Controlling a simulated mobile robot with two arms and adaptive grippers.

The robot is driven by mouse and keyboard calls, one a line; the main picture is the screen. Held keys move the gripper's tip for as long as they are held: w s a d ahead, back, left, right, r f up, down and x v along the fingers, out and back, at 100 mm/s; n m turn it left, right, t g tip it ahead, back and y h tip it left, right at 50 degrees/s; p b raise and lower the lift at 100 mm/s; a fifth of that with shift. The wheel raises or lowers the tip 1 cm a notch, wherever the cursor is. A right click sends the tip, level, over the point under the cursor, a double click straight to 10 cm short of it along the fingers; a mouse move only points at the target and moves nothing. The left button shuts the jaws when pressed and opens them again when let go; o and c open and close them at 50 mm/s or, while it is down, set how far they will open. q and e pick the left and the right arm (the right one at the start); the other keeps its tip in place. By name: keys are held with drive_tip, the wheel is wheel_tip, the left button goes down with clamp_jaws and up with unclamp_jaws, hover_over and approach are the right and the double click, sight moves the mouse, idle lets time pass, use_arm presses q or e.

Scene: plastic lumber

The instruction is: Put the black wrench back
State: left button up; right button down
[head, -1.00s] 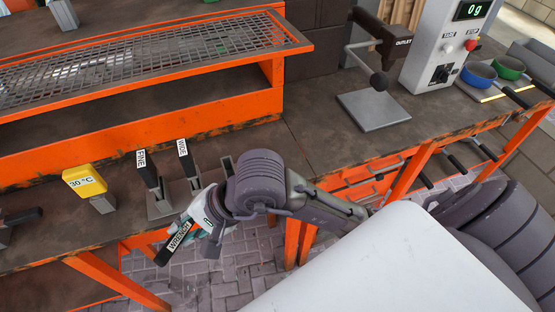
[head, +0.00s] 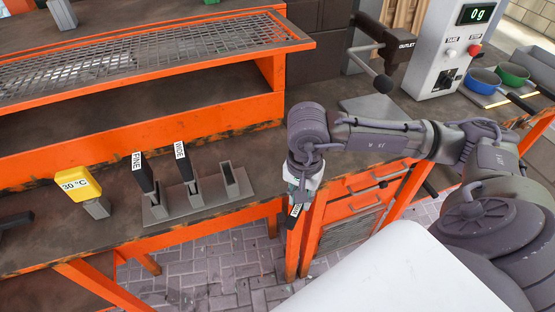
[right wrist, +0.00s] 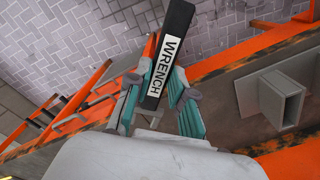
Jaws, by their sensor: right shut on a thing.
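The black wrench (right wrist: 174,38) has a white label reading WRENCH. My right gripper (right wrist: 158,100) is shut on it; the wrench stands out from between the teal fingers in the right wrist view. In the head view the wrench (head: 295,210) and the right gripper (head: 297,198) hang at the bench's front edge, mostly hidden under the wrist. A grey holder (head: 203,203) on the bench has the FINE (head: 142,172) and WIDE (head: 184,163) handles in it and an empty square socket (head: 231,178) at its right end. The socket (right wrist: 285,98) also shows right of the gripper in the wrist view.
A yellow 30 °C block (head: 74,184) stands left of the holder. An orange mesh rack (head: 150,75) is behind. The outlet arm (head: 390,45), scale unit (head: 440,50) and blue and green bowls (head: 483,79) are at the right. An orange drawer frame (head: 352,195) is below the bench.

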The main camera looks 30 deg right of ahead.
drive_tip(key=p, duration=0.4)
hover_over(276, 167)
wheel_tip(276, 167, down, 3)
drive_tip(key=shift+s+f+p, duration=0.1)
drive_tip(key=shift+f+p, duration=0.05)
drive_tip(key=shift+p, duration=0.8)
drive_tip(key=shift+f, duration=0.1)
drive_tip(key=c, duration=1)
unclamp_jaws()
wheel_tip(276, 167, up, 8)
drive_tip(key=shift+f+b, duration=0.2)
drive_tip(key=shift+b, duration=0.9)
